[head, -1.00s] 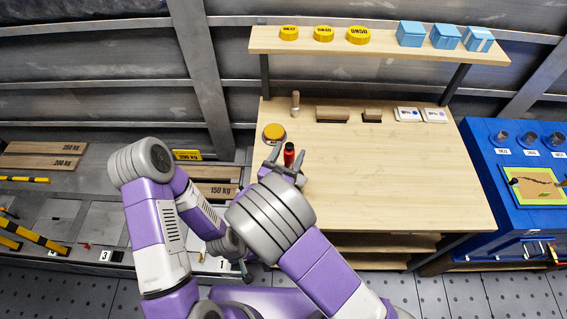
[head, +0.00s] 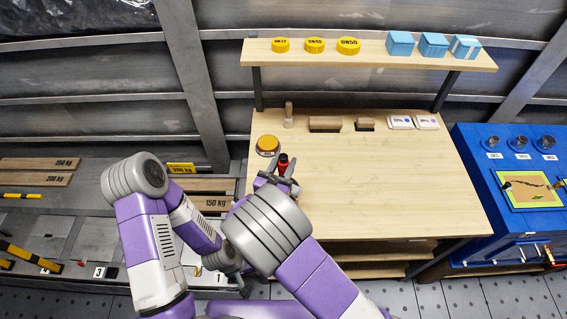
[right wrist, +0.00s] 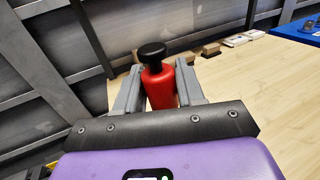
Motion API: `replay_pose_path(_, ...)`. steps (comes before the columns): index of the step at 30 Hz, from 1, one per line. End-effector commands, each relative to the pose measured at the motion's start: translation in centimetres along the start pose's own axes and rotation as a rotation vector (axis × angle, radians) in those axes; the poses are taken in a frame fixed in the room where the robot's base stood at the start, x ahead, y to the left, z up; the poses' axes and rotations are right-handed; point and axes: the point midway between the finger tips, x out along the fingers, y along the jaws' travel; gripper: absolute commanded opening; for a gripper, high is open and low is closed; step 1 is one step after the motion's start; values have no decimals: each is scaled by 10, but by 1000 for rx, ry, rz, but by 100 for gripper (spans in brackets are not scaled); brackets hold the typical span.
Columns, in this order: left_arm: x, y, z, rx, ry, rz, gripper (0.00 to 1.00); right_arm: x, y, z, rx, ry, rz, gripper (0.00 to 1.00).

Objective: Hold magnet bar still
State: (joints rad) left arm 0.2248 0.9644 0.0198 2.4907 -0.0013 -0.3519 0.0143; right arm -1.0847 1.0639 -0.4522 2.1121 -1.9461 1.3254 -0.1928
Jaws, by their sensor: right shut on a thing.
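A red cylinder with a black knob on top (head: 283,164) stands upright between the fingers of my right gripper (head: 281,177), near the left side of the wooden workbench (head: 400,190). In the right wrist view the red cylinder (right wrist: 160,88) sits between the two grey fingers of the right gripper (right wrist: 158,78), which are shut on it. Its lower end is hidden by the gripper. I cannot tell whether it is the magnet bar. My left gripper (head: 242,284) is low in front of the bench's left edge, partly behind my right arm; its jaws are too small to judge.
An orange round button (head: 268,143) is just behind the right gripper. Wooden blocks (head: 325,123) and white labelled cards (head: 400,121) line the bench's back. A shelf (head: 365,58) holds yellow discs and blue boxes. A blue cabinet (head: 480,195) stands right. The bench's middle is clear.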

Motion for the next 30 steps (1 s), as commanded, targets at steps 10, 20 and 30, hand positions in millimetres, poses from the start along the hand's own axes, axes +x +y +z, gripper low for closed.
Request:
replay_pose_path(10,0,0,0,0,0,0,0,0,0,0,1,1,0,2)
replay_pose_path(20,0,0,0,0,0,0,0,0,0,0,1,1,0,1)
replay_pose_path(30,0,0,0,0,0,0,0,0,0,0,1,1,0,1)
